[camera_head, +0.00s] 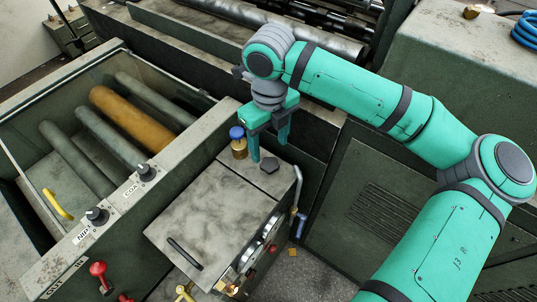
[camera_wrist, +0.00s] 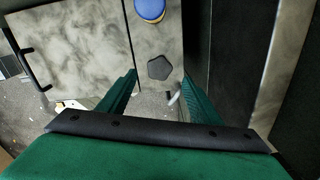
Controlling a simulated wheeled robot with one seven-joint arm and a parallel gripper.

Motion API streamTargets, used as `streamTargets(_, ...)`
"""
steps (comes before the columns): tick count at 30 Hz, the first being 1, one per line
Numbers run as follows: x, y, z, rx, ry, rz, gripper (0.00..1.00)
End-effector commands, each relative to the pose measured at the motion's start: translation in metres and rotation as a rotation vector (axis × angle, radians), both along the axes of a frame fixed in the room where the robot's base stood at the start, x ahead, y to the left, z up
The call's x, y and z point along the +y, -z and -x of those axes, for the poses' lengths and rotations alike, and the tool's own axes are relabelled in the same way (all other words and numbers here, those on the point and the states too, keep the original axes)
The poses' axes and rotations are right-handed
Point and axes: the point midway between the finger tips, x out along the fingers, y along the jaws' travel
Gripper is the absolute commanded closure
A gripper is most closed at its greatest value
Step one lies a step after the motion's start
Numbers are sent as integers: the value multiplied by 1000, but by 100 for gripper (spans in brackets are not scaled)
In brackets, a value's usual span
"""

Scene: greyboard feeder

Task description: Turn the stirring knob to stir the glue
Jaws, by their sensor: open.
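The stirring knob is a dark, many-sided knob (camera_head: 269,165) on top of the grey glue box (camera_head: 205,215), near its back right corner. In the wrist view the knob (camera_wrist: 159,68) appears between and just beyond my fingertips. My gripper (camera_head: 269,150) is open and empty, pointing down above and slightly behind the knob in the head view. Its fingers also show in the wrist view (camera_wrist: 159,80), one on each side of the knob in the picture. I cannot tell the exact height gap between the fingertips and the knob. The glue inside the box is hidden.
A blue-capped jar (camera_head: 238,143) stands close left of the knob. A bent metal pipe (camera_head: 297,190) runs along the box's right side. A black handle (camera_head: 185,253) is on the lid. Rollers (camera_head: 130,115) lie in the open bay at left.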

Motion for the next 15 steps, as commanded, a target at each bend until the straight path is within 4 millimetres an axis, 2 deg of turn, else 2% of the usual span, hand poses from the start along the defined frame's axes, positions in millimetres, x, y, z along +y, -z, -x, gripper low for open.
streamTargets(6, -1, 38, 0, 1, 2, 1, 42)
streamTargets(10, 0, 53, 0, 1, 0, -1, 42)
streamTargets(15, 1, 64, 0, 0, -1, 0, 42)
